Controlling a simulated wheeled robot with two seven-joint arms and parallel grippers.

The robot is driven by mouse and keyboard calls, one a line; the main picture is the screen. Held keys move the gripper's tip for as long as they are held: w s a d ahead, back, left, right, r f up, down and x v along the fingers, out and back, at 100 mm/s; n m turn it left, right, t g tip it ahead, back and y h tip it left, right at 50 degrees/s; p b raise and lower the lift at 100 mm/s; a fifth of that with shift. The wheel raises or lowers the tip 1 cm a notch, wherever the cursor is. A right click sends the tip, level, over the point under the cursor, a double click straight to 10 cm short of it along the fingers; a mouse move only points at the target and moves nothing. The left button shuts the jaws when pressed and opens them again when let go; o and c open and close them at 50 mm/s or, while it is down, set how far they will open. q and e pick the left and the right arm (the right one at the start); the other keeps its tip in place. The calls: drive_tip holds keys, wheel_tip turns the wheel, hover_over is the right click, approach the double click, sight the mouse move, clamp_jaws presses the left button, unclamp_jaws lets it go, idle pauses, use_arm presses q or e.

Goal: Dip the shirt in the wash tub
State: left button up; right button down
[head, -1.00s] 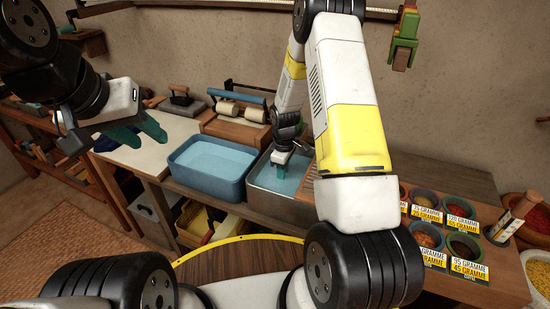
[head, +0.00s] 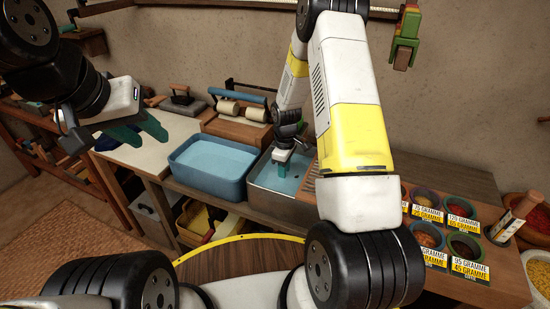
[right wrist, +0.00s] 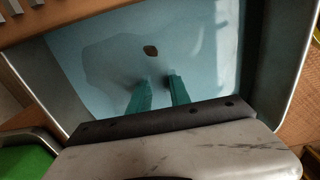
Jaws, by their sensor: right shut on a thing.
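The grey metal wash tub (head: 262,180) stands on the bench with light blue water in it. My right gripper (head: 284,169) points down into this tub, and its green fingers also show in the right wrist view (right wrist: 158,90), close together at the water. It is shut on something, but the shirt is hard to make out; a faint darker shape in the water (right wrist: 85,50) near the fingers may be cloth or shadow. A small brown spot (right wrist: 151,50) lies ahead of the fingertips. My left gripper (head: 142,133) hangs open and empty above the bench's left part.
A blue basin (head: 205,188) of water stands left of the tub. A slatted wooden board (head: 309,182) adjoins the tub's right side. Labelled powder bowls (head: 425,198) stand further right. A wooden rack with rollers (head: 238,127) and a pale work surface (head: 150,150) lie to the left.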

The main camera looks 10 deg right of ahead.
drive_tip(key=shift+w+d+f, duration=0.2)
drive_tip(key=shift+w+d, duration=0.05)
drive_tip(key=shift+w, duration=0.05)
drive_tip(key=shift+s+a+r, duration=0.35)
drive_tip(key=shift+s, duration=0.15)
drive_tip(key=shift+s+a+r, duration=0.3)
drive_tip(key=shift+s+a, duration=0.05)
drive_tip(key=shift+s, duration=0.15)
drive_tip(key=shift+w+d+f, duration=0.35)
drive_tip(key=shift+w, duration=0.15)
drive_tip(key=shift+w+d+f, duration=0.3)
drive_tip(key=shift+w+d, duration=0.05)
drive_tip(key=shift+w, duration=0.15)
idle(2.5)
drive_tip(key=shift+r, duration=0.1)
wheel_tip(320, 180, up, 19)
idle(1.5)
